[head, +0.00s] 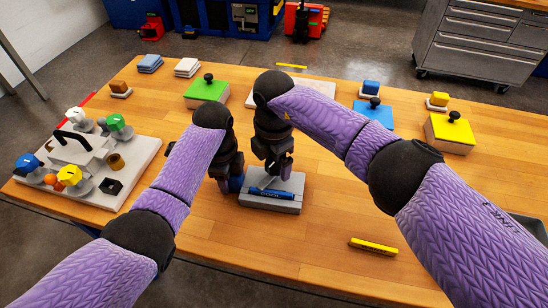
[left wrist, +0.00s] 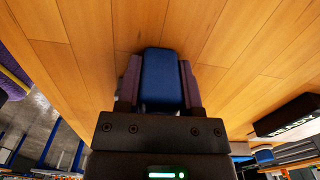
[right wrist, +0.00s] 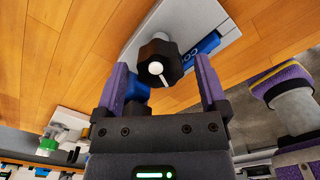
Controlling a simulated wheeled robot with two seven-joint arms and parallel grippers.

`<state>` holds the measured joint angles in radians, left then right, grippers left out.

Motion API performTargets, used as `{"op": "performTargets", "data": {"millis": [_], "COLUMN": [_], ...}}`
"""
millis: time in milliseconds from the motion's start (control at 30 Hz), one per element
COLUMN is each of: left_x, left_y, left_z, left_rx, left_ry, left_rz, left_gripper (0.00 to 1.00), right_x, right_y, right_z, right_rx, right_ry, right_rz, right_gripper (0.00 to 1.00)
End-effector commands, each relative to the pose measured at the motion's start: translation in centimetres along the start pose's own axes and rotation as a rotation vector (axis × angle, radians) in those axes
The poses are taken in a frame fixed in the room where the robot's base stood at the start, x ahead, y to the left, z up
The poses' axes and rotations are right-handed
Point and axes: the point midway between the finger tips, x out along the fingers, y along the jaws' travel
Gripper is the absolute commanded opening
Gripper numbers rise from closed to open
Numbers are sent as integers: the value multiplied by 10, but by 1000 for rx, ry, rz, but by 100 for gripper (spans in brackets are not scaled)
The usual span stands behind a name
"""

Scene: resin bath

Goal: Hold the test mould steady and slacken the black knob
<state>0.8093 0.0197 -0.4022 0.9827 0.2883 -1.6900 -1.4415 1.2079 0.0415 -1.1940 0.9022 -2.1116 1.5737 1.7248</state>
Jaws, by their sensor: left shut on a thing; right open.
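The test mould (head: 270,205) is a grey block with a dark blue bar along its top, on the front middle of the table. It also shows in the right wrist view (right wrist: 222,28). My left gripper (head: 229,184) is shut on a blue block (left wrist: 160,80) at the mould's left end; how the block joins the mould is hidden. My right gripper (head: 279,170) is open above the mould. In the right wrist view the black knob (right wrist: 160,60), with a white pointer line, sits between its spread fingers (right wrist: 160,80). In the head view the gripper hides the knob.
A yellow bar (head: 373,246) lies to the right of the mould. A grey board (head: 128,178) with coloured knobs stands at left. Green (head: 205,91), blue (head: 374,113) and yellow (head: 449,134) knobbed boxes stand farther back. Bare wood lies in front of the mould.

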Motion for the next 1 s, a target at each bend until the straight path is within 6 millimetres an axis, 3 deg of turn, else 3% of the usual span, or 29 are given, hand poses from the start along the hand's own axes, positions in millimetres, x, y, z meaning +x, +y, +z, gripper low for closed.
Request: {"op": "performTargets", "data": {"millis": [200,633,1000], "left_x": [0,0,0], "left_y": [0,0,0], "left_z": [0,0,0], "left_rx": [0,0,1], "left_ry": [0,1,1], "left_rz": [-1,-1,-1], "left_gripper": [0,0,0], "right_x": [0,0,0], "right_y": [0,0,0], "right_z": [0,0,0], "right_rx": [0,0,-69], "right_ry": [0,0,-1], "right_rz": [0,1,1], "right_gripper": [92,1,0]}}
